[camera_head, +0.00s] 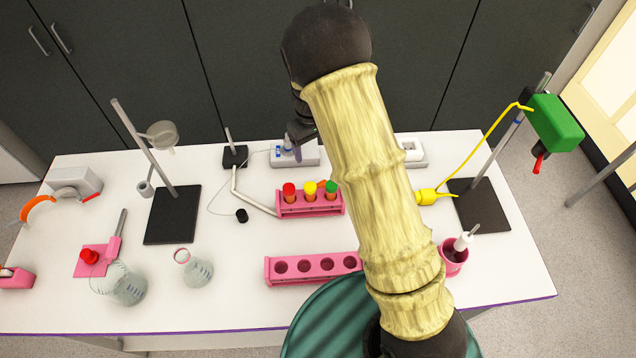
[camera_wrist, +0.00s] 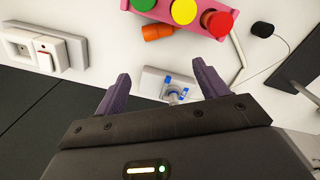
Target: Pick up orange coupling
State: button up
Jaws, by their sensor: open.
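An orange piece (camera_wrist: 157,32), which looks like the coupling, lies on the white table against the long side of a pink rack (camera_wrist: 195,30) in the wrist view. In the head view my gripper (camera_head: 297,143) is over the table's far edge, partly hidden by my arm.
The rack holds tubes with red (camera_head: 289,188), yellow and green caps. A small white device (camera_wrist: 176,88) shows between my fingers. White sockets (camera_wrist: 45,47) are at left. Stands (camera_head: 172,213), flasks (camera_head: 198,270) and a second pink rack (camera_head: 315,268) occupy the table.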

jog(key=shift+f, duration=0.1)
jog(key=f+p, duration=0.5)
jog(key=f, duration=0.7)
jog(key=shift+d, duration=0.2)
jog(key=shift+f, duration=0.1)
jog(key=shift+d+f+p, duration=0.1)
jog(key=shift+f+p, duration=0.75)
jog(key=shift+p, duration=0.35)
jog(key=shift+d+f+p, duration=0.1)
jog(key=shift+f+p, duration=0.7)
jog(key=shift+f, duration=0.85)
jog(key=shift+c, duration=0.4)
